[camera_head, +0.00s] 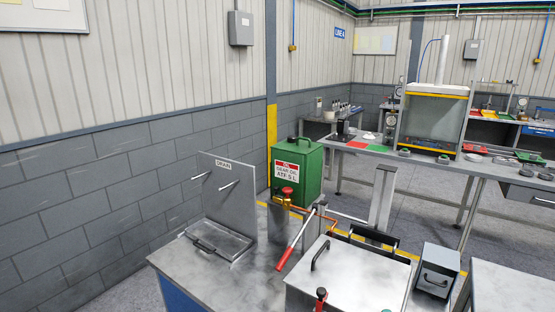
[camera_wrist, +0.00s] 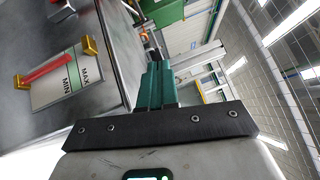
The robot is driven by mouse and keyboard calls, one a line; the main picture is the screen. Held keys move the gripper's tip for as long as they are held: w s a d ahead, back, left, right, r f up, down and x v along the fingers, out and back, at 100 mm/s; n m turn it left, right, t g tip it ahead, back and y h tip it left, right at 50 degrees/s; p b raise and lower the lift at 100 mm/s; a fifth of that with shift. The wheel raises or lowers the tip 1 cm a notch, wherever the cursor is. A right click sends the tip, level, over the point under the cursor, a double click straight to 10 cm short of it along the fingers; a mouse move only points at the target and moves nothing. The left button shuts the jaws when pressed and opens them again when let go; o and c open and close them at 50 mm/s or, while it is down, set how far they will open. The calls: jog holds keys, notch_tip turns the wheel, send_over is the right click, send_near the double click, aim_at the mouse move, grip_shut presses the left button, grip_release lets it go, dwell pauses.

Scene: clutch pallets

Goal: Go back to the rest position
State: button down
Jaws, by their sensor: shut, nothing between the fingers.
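My gripper (camera_wrist: 158,68) shows in the wrist view, with its two teal fingers together and nothing between them. It points past a grey metal surface at the left, apart from anything I can make out. I cannot clearly make out my gripper in the head view. The wrist picture is turned on its side.
A grey bench holds a green oil can (camera_head: 298,168), an upright DRAIN panel (camera_head: 226,190) and a red-handled lever (camera_head: 290,250). A MIN/MAX gauge plate (camera_wrist: 48,94) shows in the wrist view. A long worktable (camera_head: 400,157) stands behind. Grey floor shows between.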

jog(key=s+a+f+n+g+y, duration=0.1)
jog(key=s+a+f+n+g, duration=0.25)
jog(key=s+n, duration=0.3)
jog(key=s+a+f+n+g+y, duration=0.1)
jog(key=s+a+f+n+g, duration=0.15)
jog(key=s+n+g, duration=0.35)
jog(key=s+d+f+n+g+h, duration=0.1)
jog(key=s+d+n+g+h, duration=0.2)
jog(key=s, duration=0.5)
jog(key=s+d+n+g+h, duration=0.2)
jog(key=s+d+h, duration=0.2)
jog(key=s, duration=0.3)
jog(key=s+d+f+g+b, duration=0.1)
jog(key=s+f+g+b, duration=0.2)
jog(key=s+f, duration=0.6)
jog(key=shift+s+f+m+b, duration=0.45)
jog(key=shift+f+b, duration=0.15)
jog(key=shift+b, duration=0.55)
jog(key=shift+d+g, duration=0.2)
jog(key=shift+g, duration=0.05)
